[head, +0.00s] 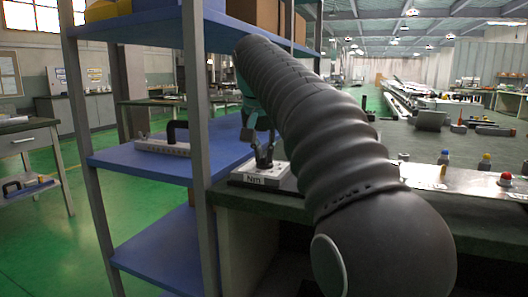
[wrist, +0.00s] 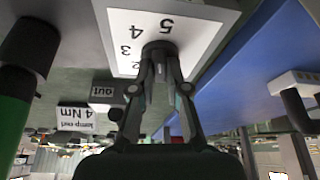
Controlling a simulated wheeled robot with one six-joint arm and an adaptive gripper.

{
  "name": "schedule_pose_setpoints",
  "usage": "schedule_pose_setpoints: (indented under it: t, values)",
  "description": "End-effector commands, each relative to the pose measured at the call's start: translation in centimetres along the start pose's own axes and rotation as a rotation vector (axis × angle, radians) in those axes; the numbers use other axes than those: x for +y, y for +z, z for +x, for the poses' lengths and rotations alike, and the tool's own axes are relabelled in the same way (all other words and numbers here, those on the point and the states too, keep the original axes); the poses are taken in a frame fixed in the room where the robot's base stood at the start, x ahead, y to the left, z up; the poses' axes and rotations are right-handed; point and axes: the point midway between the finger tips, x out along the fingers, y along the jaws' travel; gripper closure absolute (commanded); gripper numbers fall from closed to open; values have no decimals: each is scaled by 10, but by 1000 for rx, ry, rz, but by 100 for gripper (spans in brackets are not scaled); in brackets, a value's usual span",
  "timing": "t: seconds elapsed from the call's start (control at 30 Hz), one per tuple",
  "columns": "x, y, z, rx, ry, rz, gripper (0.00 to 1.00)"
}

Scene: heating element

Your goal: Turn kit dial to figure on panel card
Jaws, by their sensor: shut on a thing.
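The kit (head: 258,178) is a pale box marked "Nm" at the left end of the dark bench in the head view. In the wrist view, which is upside down, its white dial face (wrist: 205,28) shows the figures 2, 3, 4 and 5. My gripper (wrist: 162,60) is shut on the dark dial knob (wrist: 160,47) on that face. The knob's pointer is hidden, so its setting cannot be read. A white card (wrist: 75,119) reads "4 Nm" below a smaller line of text. In the head view my gripper (head: 264,160) reaches down onto the kit.
A small dark block (wrist: 103,93) marked "out" stands near the card. A blue shelf rack (head: 150,160) stands left of the bench, holding a pale thing with a black handle (head: 170,145). Bottles (head: 443,158) and a red button (head: 505,179) stand on the bench at right.

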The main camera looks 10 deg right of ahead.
Motion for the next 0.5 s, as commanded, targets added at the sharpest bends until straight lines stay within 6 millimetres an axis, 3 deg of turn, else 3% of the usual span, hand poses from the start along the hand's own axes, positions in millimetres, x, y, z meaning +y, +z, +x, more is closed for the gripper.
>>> schedule_pose_setpoints:
  t: [0.5]
  values:
    - [3, -2, -3, -2, -94, -227, 100]
